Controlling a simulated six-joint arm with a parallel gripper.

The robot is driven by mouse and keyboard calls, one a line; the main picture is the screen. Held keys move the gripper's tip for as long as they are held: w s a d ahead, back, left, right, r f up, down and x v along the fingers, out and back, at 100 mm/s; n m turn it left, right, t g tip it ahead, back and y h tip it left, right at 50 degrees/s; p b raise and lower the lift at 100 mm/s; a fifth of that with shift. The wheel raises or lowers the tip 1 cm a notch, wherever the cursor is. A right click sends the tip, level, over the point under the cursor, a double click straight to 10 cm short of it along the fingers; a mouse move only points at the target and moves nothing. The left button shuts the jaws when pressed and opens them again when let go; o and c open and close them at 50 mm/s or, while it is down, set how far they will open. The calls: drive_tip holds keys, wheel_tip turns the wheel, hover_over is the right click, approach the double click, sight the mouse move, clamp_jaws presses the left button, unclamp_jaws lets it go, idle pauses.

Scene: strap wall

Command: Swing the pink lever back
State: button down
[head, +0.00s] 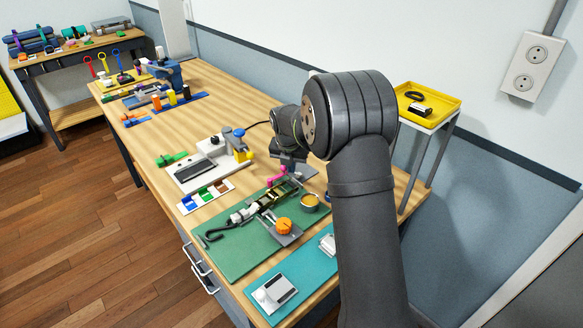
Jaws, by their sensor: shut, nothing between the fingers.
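The pink lever (277,175) stands at the far end of the green mat (232,262), beside a dark strap mechanism (272,196). My gripper (285,167) points down directly above and behind the lever. Its fingers are small and partly hidden, and I see nothing held between them. I cannot tell whether the gripper touches the lever. My arm hides part of the bench to the right.
An orange knob (284,226) and a round tin (310,202) are near the lever. A white device (198,170) stands to the left. A teal mat (310,283) is in front. A yellow tray (440,108) stands on a side stand at right.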

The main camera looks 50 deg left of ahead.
drive_tip(key=shift+a, duration=0.1)
idle(0.3)
drive_tip(key=d, duration=0.3)
drive_tip(key=w+d, duration=0.1)
drive_tip(key=shift+d+f, duration=0.15)
drive_tip(key=shift+f, duration=0.1)
drive_tip(key=w+v, duration=0.2)
drive_tip(key=v, duration=0.7)
drive_tip(key=shift+d+r, duration=0.35)
drive_tip(key=shift+d, duration=0.05)
drive_tip(key=shift+w+f, duration=0.1)
drive_tip(key=shift+f, duration=0.05)
drive_tip(key=f, duration=0.3)
drive_tip(key=a+f, duration=0.1)
drive_tip(key=f, duration=0.2)
drive_tip(key=a+f, duration=0.1)
drive_tip(key=f, duration=0.2)
drive_tip(key=shift+s+a+f, duration=0.2)
drive_tip(key=shift+s+f, duration=0.05)
drive_tip(key=shift+m, duration=0.6)
drive_tip(key=s, duration=0.3)
drive_tip(key=s+r, duration=0.1)
drive_tip(key=s, duration=0.1)
drive_tip(key=shift+s, duration=0.25)
drive_tip(key=shift+s+d+f, duration=0.1)
drive_tip(key=shift+s+d, duration=0.05)
drive_tip(key=shift+s, duration=0.4)
